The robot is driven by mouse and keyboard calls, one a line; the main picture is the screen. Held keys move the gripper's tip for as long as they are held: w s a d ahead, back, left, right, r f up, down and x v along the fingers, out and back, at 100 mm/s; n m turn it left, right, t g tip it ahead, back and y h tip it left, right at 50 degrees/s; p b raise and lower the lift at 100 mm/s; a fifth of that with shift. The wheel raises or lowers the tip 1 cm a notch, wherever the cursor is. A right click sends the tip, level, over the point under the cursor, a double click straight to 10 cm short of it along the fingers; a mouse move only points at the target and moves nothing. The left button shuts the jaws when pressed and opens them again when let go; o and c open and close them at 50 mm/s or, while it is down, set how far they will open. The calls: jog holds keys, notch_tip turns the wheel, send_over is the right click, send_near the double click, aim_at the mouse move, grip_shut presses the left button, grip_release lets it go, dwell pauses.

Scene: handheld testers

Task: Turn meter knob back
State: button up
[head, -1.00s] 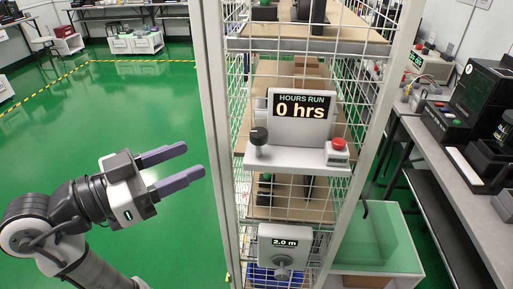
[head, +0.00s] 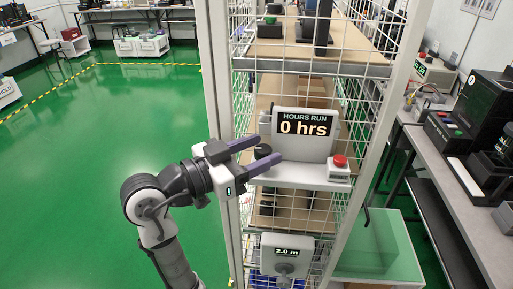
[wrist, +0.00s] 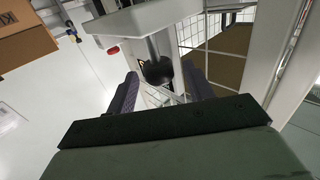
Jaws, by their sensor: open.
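The "HOURS RUN" meter (head: 303,127) is a light panel on a shelf unit, and its display reads 0 hrs. A black round knob (head: 262,149) stands at its left end and a red button (head: 340,160) at its right. My gripper (head: 267,152) is open, with its two purple-grey fingers at the knob. In the wrist view the knob (wrist: 158,73) on its stem shows between the spread fingers (wrist: 160,84), near the tips. Contact with the knob cannot be told. A lower panel (head: 286,253) reads 2.0 m and has a grey knob (head: 285,269).
A white wire-mesh rack (head: 222,110) with upright posts frames the meters, and its left post is close to my wrist. A grey bench (head: 440,180) with black devices stands on the right. The green floor (head: 110,130) on the left is clear.

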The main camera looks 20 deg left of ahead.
jog(key=c, duration=1)
jog(key=shift+o, duration=0.2)
